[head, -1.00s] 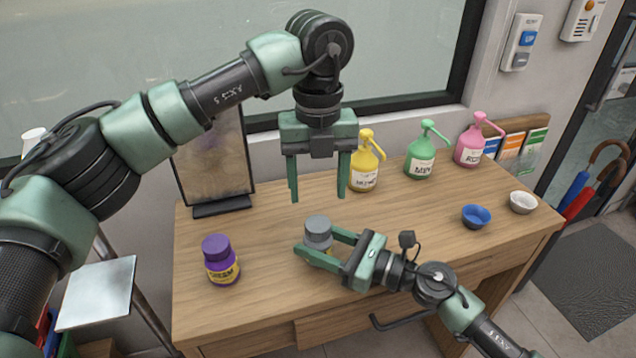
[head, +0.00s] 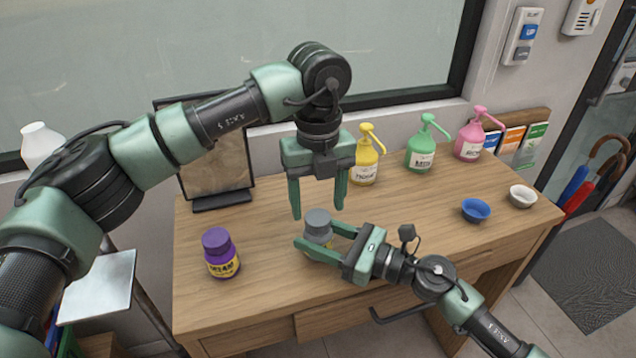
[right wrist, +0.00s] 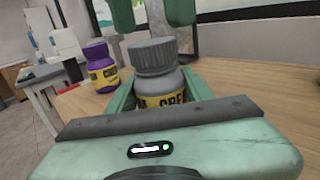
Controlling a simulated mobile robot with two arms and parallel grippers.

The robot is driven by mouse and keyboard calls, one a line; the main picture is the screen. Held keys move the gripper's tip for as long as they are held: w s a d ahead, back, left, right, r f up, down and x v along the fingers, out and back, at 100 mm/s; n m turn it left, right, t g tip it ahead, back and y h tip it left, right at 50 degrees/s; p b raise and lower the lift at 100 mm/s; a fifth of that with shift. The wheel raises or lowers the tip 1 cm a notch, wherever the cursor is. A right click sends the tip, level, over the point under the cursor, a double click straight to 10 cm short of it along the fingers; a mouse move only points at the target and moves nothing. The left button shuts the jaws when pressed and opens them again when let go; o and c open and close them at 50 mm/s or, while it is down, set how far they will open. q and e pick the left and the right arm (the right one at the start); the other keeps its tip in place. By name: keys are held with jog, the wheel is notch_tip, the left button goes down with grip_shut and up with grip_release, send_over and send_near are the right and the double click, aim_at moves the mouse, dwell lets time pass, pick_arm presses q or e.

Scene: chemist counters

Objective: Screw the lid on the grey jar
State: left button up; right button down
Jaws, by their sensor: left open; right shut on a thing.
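The grey jar (head: 318,238) stands upright on the wooden counter with a yellow label. Its grey lid (head: 318,218) sits on its top; I cannot tell how tight it is. In the right wrist view the ribbed lid (right wrist: 152,56) rests on the jar body (right wrist: 158,88). My right gripper (head: 322,242) is shut on the grey jar's body from the right side. My left gripper (head: 317,211) points down, open and empty, its fingers just above and behind the lid. The fingers also show at the top of the right wrist view (right wrist: 152,18).
A purple jar (head: 220,254) stands to the left on the counter (head: 270,290). Yellow (head: 366,160), green (head: 421,155) and pink (head: 470,142) pump bottles line the back. A blue bowl (head: 476,210) and white bowl (head: 522,196) sit at the right.

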aim_at(317, 216)
pick_arm(q)
jog(key=shift+f, duration=1.5)
grip_shut()
jog(key=m, duration=0.6)
jog(key=shift+m, duration=0.3)
jog(key=m, duration=1.2)
jog(key=shift+m, duration=0.3)
jog(key=m, duration=0.5)
jog(key=shift+f, duration=0.1)
jog(key=shift+o, duration=0.8)
grip_release()
